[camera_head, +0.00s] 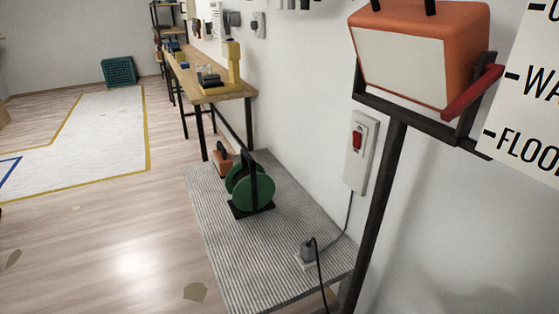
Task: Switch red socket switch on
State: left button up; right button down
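The red switch (357,140) is a small red rocker near the top of a white socket strip (355,171) fixed upright to the white wall, right of centre. Which way the rocker is tipped is too small to tell. A grey cable runs down from the strip's lower end to a grey plug piece (307,253) on the ribbed bench top. Neither of my grippers shows in this view.
A black stand with an orange work lamp (420,55) rises just right of the strip. A grey ribbed bench (240,240) below holds a green reel (250,187). A wooden table (215,85) stands behind. Open floor lies left.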

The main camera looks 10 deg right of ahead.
aim_at(358, 137)
jog(key=u, duration=0.5)
jog(key=k, duration=0.65)
jog(key=u, duration=0.65)
jog(key=i, duration=1.05)
jog(key=z, duration=1.05)
jog(key=i, duration=1)
jog(key=z, duration=1.1)
